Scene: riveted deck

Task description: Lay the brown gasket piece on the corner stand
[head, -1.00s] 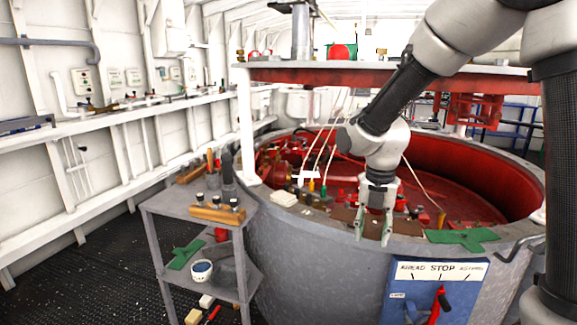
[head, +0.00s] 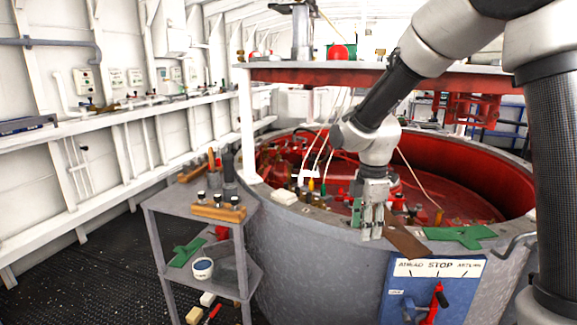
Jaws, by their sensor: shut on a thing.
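The brown gasket piece (head: 405,241) is flat and dark brown, at the front rim of the round grey tub. My gripper (head: 372,232) is shut on its left end; the fingers hide that end. The piece sticks out to the right of the fingers, and I cannot tell whether it still touches the rim. The corner stand (head: 160,205) is a grey metal stand with a top and a lower shelf, left of the tub and well left of my gripper.
The stand's top holds a wooden rack (head: 219,213) with dark-capped bottles, and other tools behind it. A green piece (head: 187,251) and a white tin (head: 203,268) are on its lower shelf. Another green piece (head: 459,237) lies on the tub rim (head: 310,217). A red-edged shelf (head: 350,74) hangs above.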

